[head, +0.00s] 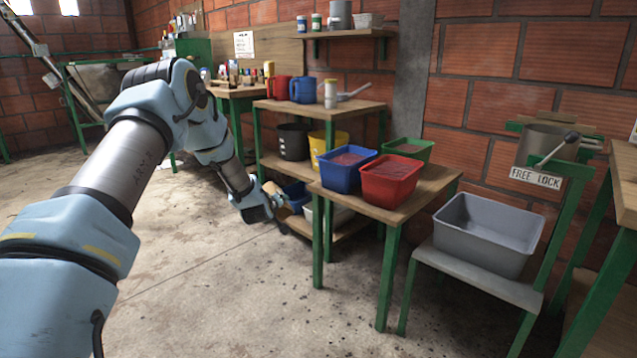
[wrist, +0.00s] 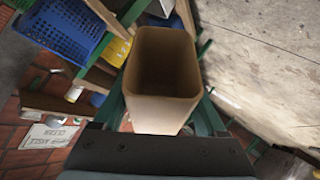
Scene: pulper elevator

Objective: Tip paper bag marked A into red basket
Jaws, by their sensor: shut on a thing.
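The red basket (head: 390,182) stands on the near wooden table, right of a blue basket, with dark red contents in it. My gripper (head: 275,203) is low, left of that table and beside the lower shelf of the table behind. It is shut on a brown paper bag (wrist: 160,107), whose open mouth faces the wrist camera. The inside looks dark, and I cannot tell what it holds. In the head view only a small brown part of the bag shows beside the gripper. No letter A is visible on it. The fingertips are hidden in the wrist view.
The blue basket (head: 345,178) and a green basket (head: 408,150) share the near table (head: 342,198). A grey tub (head: 484,236) sits on a grey stand at right. The table behind carries red and blue jugs (head: 303,90). The concrete floor (head: 215,300) in front is clear.

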